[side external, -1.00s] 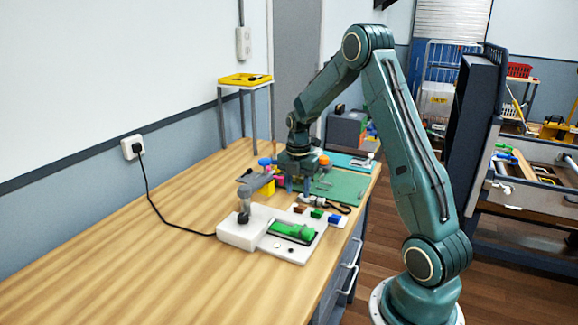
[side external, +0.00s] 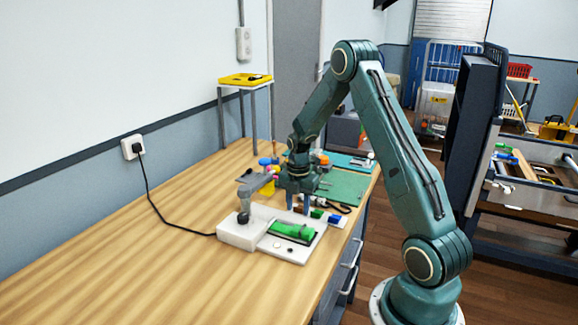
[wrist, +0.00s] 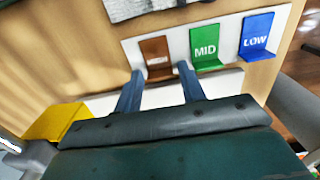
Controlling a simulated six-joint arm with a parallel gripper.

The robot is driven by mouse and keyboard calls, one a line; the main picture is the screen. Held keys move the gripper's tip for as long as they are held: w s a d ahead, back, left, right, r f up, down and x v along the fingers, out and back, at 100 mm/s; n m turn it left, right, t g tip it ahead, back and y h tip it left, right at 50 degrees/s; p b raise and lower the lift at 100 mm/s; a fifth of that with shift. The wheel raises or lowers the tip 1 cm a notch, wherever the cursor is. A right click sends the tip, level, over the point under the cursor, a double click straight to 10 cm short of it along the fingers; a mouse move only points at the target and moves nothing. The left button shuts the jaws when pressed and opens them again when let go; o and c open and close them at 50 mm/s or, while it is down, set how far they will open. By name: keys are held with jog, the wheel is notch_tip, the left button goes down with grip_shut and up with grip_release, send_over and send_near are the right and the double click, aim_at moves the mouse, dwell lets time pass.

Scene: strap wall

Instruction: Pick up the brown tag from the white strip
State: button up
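The brown tag (wrist: 156,56) stands on the white strip (wrist: 179,45) at its left end in the wrist view, beside the green MID tag (wrist: 206,54) and the blue LOW tag (wrist: 257,38). My gripper (wrist: 160,68) is open, with one blue-grey fingertip on each side of the brown tag's lower part. I cannot tell whether either finger touches it. In the side view, my gripper (side external: 298,208) points down over the strip's end and mostly hides the brown tag there.
A white device with a green part (side external: 292,231) sits just in front of my gripper, with a grey lever (side external: 244,196) beside it. A green mat (side external: 345,187) lies behind. A yellow object (wrist: 57,122) shows at lower left in the wrist view. The near-left table is clear.

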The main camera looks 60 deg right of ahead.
jog(key=shift+c, duration=0.4)
jog(key=c, duration=0.6)
jog(key=shift+c, duration=0.2)
notch_tip(320, 180, up, 20)
dwell(0.6)
jog(key=shift+w+a+f, duration=0.1)
dwell(0.5)
